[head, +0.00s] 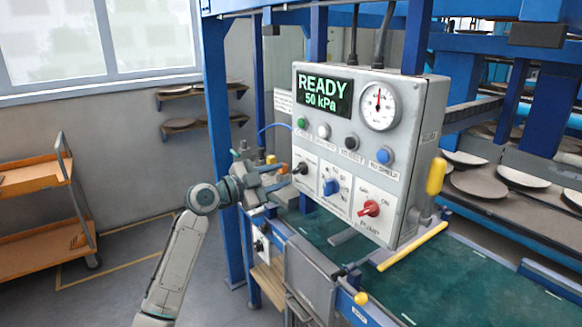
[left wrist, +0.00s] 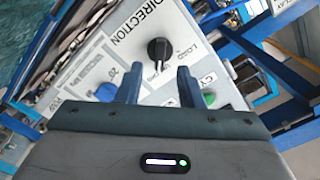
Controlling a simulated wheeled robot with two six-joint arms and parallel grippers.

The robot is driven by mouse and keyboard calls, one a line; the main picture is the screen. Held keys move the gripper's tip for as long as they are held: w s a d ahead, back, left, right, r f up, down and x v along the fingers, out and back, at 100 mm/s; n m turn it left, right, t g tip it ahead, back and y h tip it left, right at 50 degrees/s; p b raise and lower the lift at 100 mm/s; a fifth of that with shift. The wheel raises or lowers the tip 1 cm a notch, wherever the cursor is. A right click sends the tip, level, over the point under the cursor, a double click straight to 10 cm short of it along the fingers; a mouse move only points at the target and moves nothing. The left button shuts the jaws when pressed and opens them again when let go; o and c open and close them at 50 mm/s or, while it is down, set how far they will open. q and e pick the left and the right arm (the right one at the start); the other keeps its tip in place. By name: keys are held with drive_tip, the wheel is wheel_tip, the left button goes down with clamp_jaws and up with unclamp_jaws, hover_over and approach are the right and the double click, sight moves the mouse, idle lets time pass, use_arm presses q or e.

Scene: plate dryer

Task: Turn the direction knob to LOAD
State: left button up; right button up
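The direction knob (head: 301,168) is a black knob on the lower left of the grey control box (head: 412,130). In the left wrist view the knob (left wrist: 160,49) sits beside the printed word DIRECTION, with a LOAD label to its right. Its pale pointer mark faces down in that view, not at the LOAD label. My left gripper (head: 279,177) is just left of the knob in the head view. In the left wrist view its two blue fingers (left wrist: 160,75) are apart and empty, with the knob just beyond and between their tips. My right gripper is not in view.
The box's display (head: 324,91) reads READY 50 kPa. A green button (head: 302,123), a blue knob (head: 331,187) and a red knob (head: 370,208) are close by on the same face. A blue post (head: 217,110) stands behind my left arm.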

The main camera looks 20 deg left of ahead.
sight(295, 171)
use_arm(q)
drive_tip(key=p+x, duration=0.1)
drive_tip(key=x, duration=0.2)
drive_tip(key=shift+w+d+r, duration=0.15)
drive_tip(key=shift+w+d, duration=0.35)
drive_tip(key=shift+w, duration=0.05)
clamp_jaws()
